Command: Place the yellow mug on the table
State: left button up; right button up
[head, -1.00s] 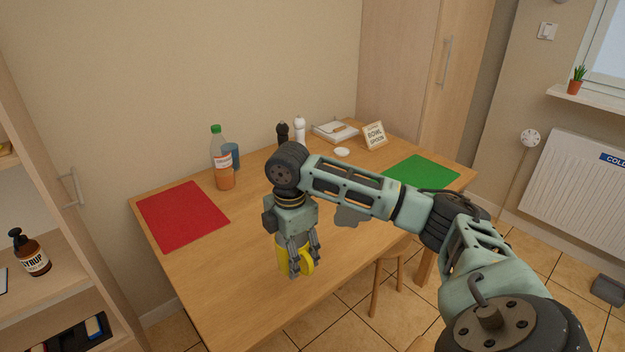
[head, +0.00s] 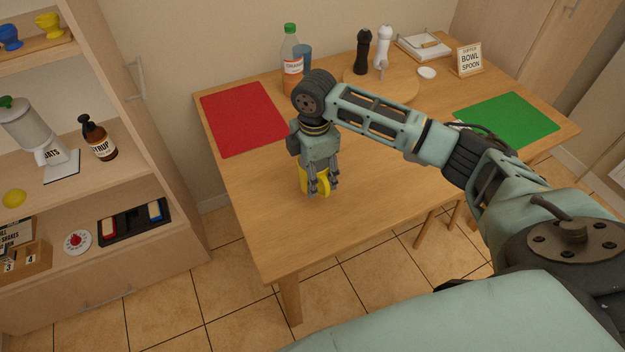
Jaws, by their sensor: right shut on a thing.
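The yellow mug (head: 304,181) is upright at the table's left front part, its handle toward the right. My right gripper (head: 322,190) points down over it, shut on the mug, with its fingers around the handle side. The mug's base appears at the level of the wooden table (head: 376,203); I cannot tell for sure whether it touches. The gripper hides the mug's upper part. My left gripper is not in view.
A red mat (head: 243,119) lies behind-left of the mug, a green mat (head: 507,121) at the right. A bottle (head: 291,60), blue cup (head: 304,56), mills on a round board (head: 381,91) and a sign (head: 468,60) stand at the back. Shelves (head: 80,200) stand left.

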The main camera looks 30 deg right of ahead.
jog(key=shift+w+a+f, duration=0.1)
jog(key=shift+a+f, duration=0.35)
notch_tip(320, 180, down, 3)
jog(key=shift+f, duration=0.45)
jog(key=o, duration=1.3)
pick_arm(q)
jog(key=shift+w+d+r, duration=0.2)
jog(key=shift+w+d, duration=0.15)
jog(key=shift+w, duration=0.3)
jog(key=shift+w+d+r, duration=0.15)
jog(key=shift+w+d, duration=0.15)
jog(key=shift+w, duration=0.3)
pick_arm(e)
jog(key=shift+o, duration=0.6)
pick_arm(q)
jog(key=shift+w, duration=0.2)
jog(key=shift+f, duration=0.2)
pick_arm(e)
notch_tip(320, 180, up, 12)
